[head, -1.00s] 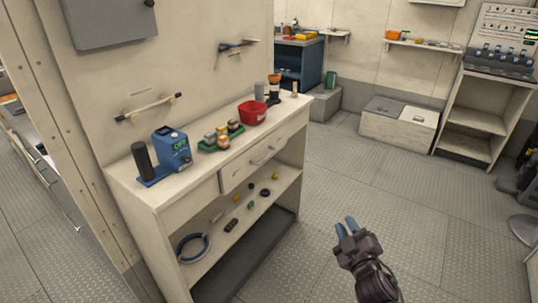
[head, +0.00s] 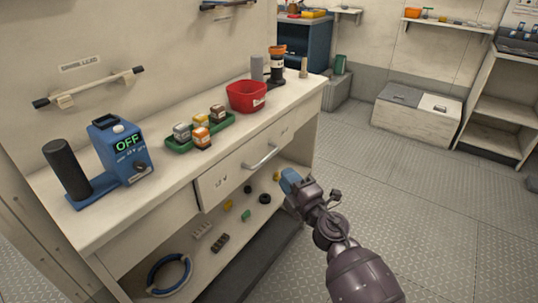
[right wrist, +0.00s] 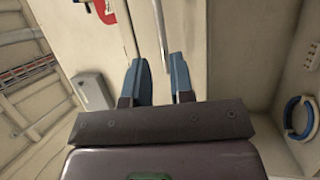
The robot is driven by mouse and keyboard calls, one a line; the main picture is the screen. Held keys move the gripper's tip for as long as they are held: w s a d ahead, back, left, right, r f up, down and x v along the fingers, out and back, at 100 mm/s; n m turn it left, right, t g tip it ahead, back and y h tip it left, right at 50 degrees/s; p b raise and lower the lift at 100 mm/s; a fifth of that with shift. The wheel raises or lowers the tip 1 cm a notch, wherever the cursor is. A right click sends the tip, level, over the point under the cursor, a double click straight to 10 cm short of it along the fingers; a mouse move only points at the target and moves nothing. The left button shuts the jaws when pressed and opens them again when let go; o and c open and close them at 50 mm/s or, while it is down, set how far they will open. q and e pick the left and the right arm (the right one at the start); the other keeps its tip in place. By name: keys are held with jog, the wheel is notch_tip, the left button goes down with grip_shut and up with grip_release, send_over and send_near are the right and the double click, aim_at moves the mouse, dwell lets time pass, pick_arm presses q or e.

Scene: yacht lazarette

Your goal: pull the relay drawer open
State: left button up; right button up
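The relay drawer (head: 230,178) is in the front of the cream bench, under its top, and looks shut. Its silver bar handle (head: 262,158) runs along the drawer front. My right gripper (head: 289,181) is just in front of the drawer, to the right of and below the handle in the head view. In the right wrist view my right gripper (right wrist: 158,80) is open, its two blue fingers apart with nothing held. The handle (right wrist: 161,32) shows beyond the fingertips, in line with the gap. My left gripper is not in view.
On the bench top are a blue device reading OFF (head: 122,150), a green tray (head: 180,145) with small jars and a red bin (head: 240,97). The lower shelf holds a blue ring (head: 153,280) and small parts. The floor (head: 420,200) at right is clear.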

aim_at(269, 154)
jog(key=shift+b+x, duration=0.9)
jog(key=shift+x, duration=3.95)
jog(key=shift+f, duration=0.15)
jog(key=shift+c, duration=0.5)
grip_shut()
